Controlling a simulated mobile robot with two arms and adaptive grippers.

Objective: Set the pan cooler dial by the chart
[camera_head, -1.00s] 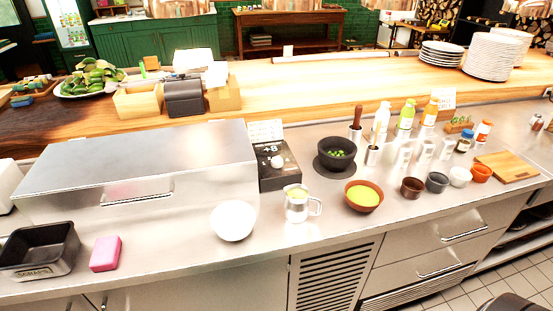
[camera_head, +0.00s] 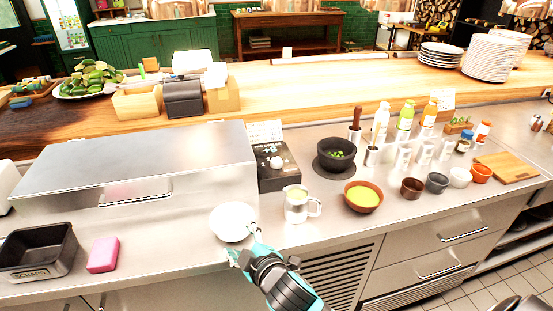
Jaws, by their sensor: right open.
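The pan cooler (camera_head: 140,165) is a long steel box with a closed lid and a front handle, at the left of the counter. Its black control box (camera_head: 270,177) stands against its right end, with a pale round dial (camera_head: 276,162) and a display reading about +8. A small white chart (camera_head: 265,131) stands behind the control box; its print is too small to read. My right gripper (camera_head: 243,240) is open and empty at the counter's front edge, by the white bowl and well in front of the dial. My left gripper is not in view.
A white bowl (camera_head: 231,222) is right beside my right gripper. A bowl of yellow food (camera_head: 362,196), a dark mortar (camera_head: 336,154) and several small bowls lie farther right. A pink sponge (camera_head: 103,254) is at left.

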